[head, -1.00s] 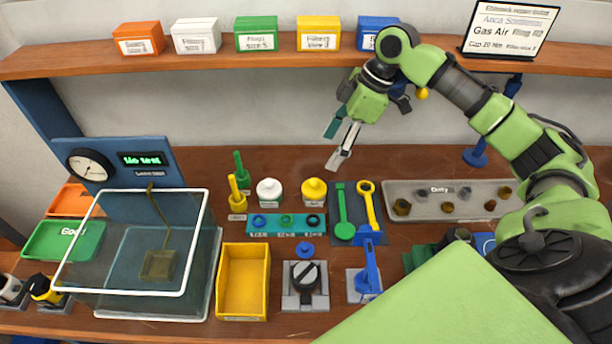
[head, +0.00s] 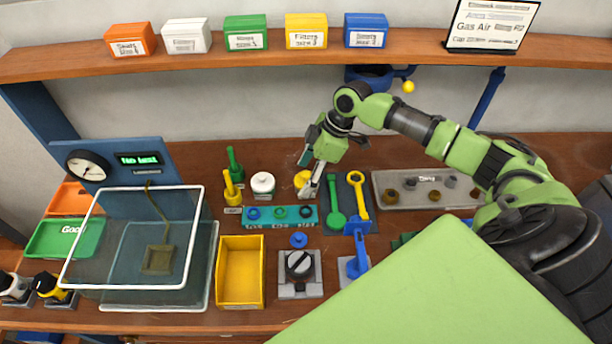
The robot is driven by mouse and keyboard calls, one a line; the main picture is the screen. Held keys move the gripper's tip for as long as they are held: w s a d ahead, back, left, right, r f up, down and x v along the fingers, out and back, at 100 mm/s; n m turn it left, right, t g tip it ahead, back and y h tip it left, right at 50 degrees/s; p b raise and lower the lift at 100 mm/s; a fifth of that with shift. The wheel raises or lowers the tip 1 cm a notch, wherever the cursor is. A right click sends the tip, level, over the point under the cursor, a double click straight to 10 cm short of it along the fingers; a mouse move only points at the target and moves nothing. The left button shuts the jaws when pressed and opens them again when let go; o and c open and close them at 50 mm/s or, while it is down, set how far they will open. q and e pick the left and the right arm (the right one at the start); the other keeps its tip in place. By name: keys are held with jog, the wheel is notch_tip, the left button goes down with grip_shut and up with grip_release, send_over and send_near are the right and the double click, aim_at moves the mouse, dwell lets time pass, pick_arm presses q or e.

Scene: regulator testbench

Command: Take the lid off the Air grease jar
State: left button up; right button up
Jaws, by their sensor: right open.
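Two small lidded jars stand side by side near the back of the bench: a white jar (head: 263,184) and a yellow jar (head: 301,179). Their labels are too small to read, so I cannot tell which is the Air grease jar. Both lids appear to be on. My right gripper (head: 305,177) is open, pointing down at the yellow jar, with its fingers partly covering the jar's right side. I cannot tell whether they touch it. My left gripper is not in view.
Green and yellow bottles (head: 233,187) stand left of the jars. A teal ring tray (head: 250,225) lies in front, green and yellow wrenches (head: 336,215) to the right. A yellow bin (head: 240,300) and a clear tank (head: 195,300) are nearer. A shelf (head: 430,48) runs above.

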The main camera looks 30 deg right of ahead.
jog(key=c, duration=0.7)
jog(key=shift+r, duration=0.1)
